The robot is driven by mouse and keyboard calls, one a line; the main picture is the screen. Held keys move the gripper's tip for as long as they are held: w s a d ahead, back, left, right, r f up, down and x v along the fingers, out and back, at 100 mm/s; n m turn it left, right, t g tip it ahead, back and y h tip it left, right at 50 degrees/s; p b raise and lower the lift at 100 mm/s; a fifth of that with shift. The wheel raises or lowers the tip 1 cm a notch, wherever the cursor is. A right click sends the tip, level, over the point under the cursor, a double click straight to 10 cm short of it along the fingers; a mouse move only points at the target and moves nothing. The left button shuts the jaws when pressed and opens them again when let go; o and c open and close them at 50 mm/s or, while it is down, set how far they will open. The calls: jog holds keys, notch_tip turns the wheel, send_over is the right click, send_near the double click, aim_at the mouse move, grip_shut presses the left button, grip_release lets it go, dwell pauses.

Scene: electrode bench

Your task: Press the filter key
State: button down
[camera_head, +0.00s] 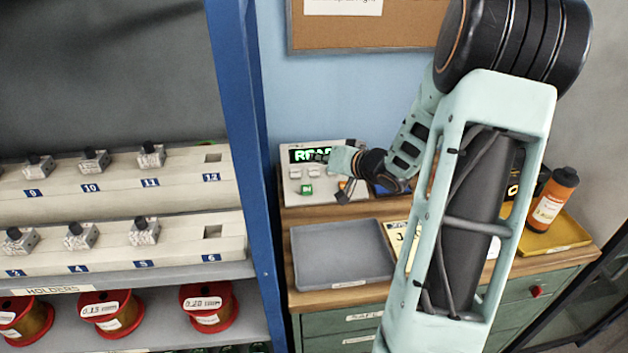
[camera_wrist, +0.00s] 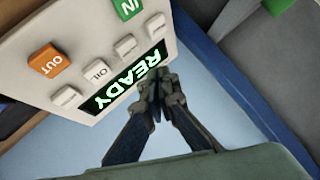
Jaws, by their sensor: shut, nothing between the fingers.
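A white control panel (camera_head: 291,197) stands at the back of the bench, its lit green display reading READY (camera_wrist: 128,78). In the wrist view it carries a green IN key (camera_wrist: 127,8), an orange OUT key (camera_wrist: 50,60) and a row of small white keys. One white key (camera_wrist: 96,71) seems to read OIL; the other labels are too small to read, so I cannot tell which is the filter key. My gripper (camera_wrist: 158,84) is shut and empty, its tips by the display's end. In the head view my gripper (camera_head: 345,192) is in front of the panel's right side, hiding part of it.
A grey tray (camera_head: 343,255) lies on the wooden bench in front of the panel. An orange bottle (camera_head: 552,200) stands in a yellow tray (camera_head: 545,243) at the right. A blue-framed shelf (camera_head: 243,120) with holders and red spools rises close on the left.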

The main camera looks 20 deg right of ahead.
aim_at(310, 167)
jog(key=shift+w+d+f+b, duration=0.1)
jog(key=shift+w+f+b, duration=0.2)
jog(key=shift+f, duration=0.5)
jog(key=shift+w+d+f+b, duration=0.1)
jog(key=shift+w+f+b, duration=0.2)
jog(key=shift+f, duration=0.45)
jog(key=shift+f, duration=0.15)
jog(key=shift+w+f, duration=0.2)
jog(key=shift+f, duration=0.05)
jog(key=shift+w+d+f, duration=0.1)
jog(key=shift+f, duration=0.3)
dwell(0.9)
jog(key=shift+r, duration=0.15)
jog(key=shift+s+r+p, duration=0.3)
jog(key=shift+r+p, duration=0.35)
jog(key=shift+p, duration=0.25)
jog(key=r+p, duration=0.1)
jog(key=s+r+p, duration=0.1)
jog(key=r+p, duration=0.2)
jog(key=shift+s+a+r+p, duration=0.3)
jog(key=shift+s+a+p, duration=0.05)
jog(key=shift+s+p, duration=0.05)
